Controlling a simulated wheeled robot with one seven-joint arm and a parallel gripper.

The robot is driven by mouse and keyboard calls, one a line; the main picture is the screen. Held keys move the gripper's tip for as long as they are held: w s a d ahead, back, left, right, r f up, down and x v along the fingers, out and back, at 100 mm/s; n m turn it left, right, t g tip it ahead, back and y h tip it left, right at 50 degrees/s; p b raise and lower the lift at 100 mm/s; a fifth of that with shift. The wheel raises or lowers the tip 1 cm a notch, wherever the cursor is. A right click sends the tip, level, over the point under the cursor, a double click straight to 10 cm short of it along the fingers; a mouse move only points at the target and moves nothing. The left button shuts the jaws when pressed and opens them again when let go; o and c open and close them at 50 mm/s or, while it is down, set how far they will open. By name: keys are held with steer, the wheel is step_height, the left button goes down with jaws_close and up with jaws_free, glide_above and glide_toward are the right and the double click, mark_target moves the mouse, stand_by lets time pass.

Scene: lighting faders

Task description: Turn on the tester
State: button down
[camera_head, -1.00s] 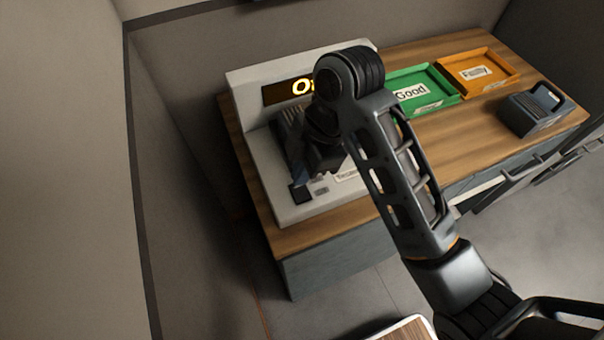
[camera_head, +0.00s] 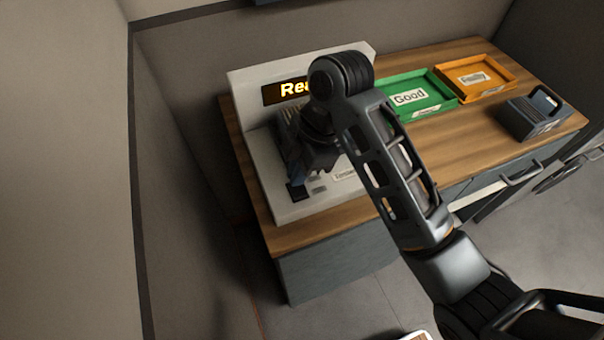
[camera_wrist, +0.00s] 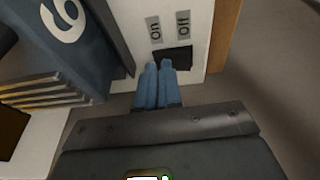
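The tester (camera_head: 262,140) is a white unit on the left end of the wooden counter. Its dark display (camera_head: 272,95) shows glowing letters starting "Re"; my arm hides the remainder. In the wrist view, a black switch (camera_wrist: 175,56) sits on the white panel beside labels "On" and "Off". The switch also shows in the head view (camera_head: 296,193). My gripper (camera_wrist: 159,66) has its two blue fingers together with nothing between them. The fingertips are at the switch's edge on the "On" side; I cannot tell whether they touch it.
A blue-grey part marked "6" (camera_wrist: 85,40) stands close left of my fingers, near gold strips. A green "Good" tray (camera_head: 432,107), an orange "Faulty" tray (camera_head: 497,88) and a dark grey container with a handle (camera_head: 520,122) occupy the counter to the right.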

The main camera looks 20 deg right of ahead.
steer(key=shift+s+r+p, duration=0.2)
steer(key=shift+s+p, duration=0.25)
steer(key=shift+s, duration=0.4)
steer(key=shift+r, duration=0.1)
